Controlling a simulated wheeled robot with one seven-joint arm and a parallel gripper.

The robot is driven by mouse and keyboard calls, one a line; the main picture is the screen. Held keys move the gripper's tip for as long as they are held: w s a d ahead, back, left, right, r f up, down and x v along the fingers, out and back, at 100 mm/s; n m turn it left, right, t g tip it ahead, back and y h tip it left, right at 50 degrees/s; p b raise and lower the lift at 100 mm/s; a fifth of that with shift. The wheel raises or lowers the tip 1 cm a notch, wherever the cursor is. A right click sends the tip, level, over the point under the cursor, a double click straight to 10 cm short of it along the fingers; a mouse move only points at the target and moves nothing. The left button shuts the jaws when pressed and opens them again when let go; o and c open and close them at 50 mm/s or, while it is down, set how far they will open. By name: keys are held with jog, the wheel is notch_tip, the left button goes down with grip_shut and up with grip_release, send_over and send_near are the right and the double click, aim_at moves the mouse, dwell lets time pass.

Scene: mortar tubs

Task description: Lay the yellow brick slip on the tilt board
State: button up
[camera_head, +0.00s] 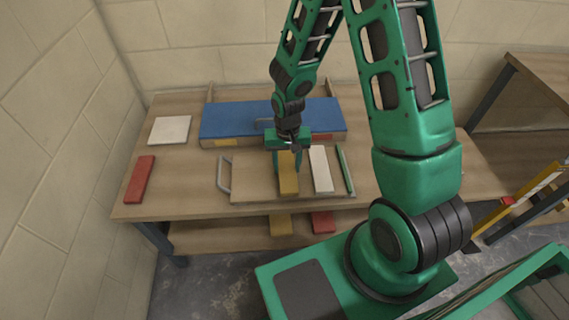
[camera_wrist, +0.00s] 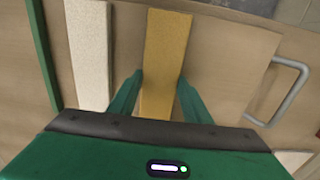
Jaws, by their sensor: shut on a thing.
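The yellow brick slip (camera_head: 288,175) is a long flat bar at the front middle of the bench, over a flat wooden board (camera_head: 250,182) with a metal handle at its left end, apparently the tilt board. My gripper (camera_head: 286,165) points down and is shut on the slip. The wrist view shows the fingers (camera_wrist: 158,80) on either long side of the yellow slip (camera_wrist: 166,40). That view also shows the board (camera_wrist: 225,60) with its handle on the right. I cannot tell whether the slip touches the board or hangs just above it.
A white slip (camera_head: 321,168) and a thin green strip (camera_head: 345,170) lie right of the yellow slip. A long blue-topped block (camera_head: 225,119) stands behind. A red slip (camera_head: 140,179) and a white square (camera_head: 170,130) lie left. The lower shelf holds yellow (camera_head: 281,224) and red (camera_head: 323,222) pieces.

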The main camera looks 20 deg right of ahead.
jog(key=shift+f, duration=0.15)
jog(key=o, duration=1.4)
jog(key=shift+o, duration=0.2)
notch_tip(320, 180, up, 10)
jog(key=s+d+r+m+h, duration=0.1)
jog(key=s+d+r, duration=0.7)
jog(key=d+r, duration=0.4)
jog(key=s+d+r+m, duration=0.1)
jog(key=s+d+r, duration=0.1)
jog(key=s, duration=0.5)
jog(key=s+d+r+y, duration=0.1)
jog(key=s+d+r, duration=0.2)
jog(key=s+r, duration=0.2)
jog(key=s, duration=0.3)
jog(key=shift+s+m, duration=0.25)
jog(key=shift+m, duration=0.15)
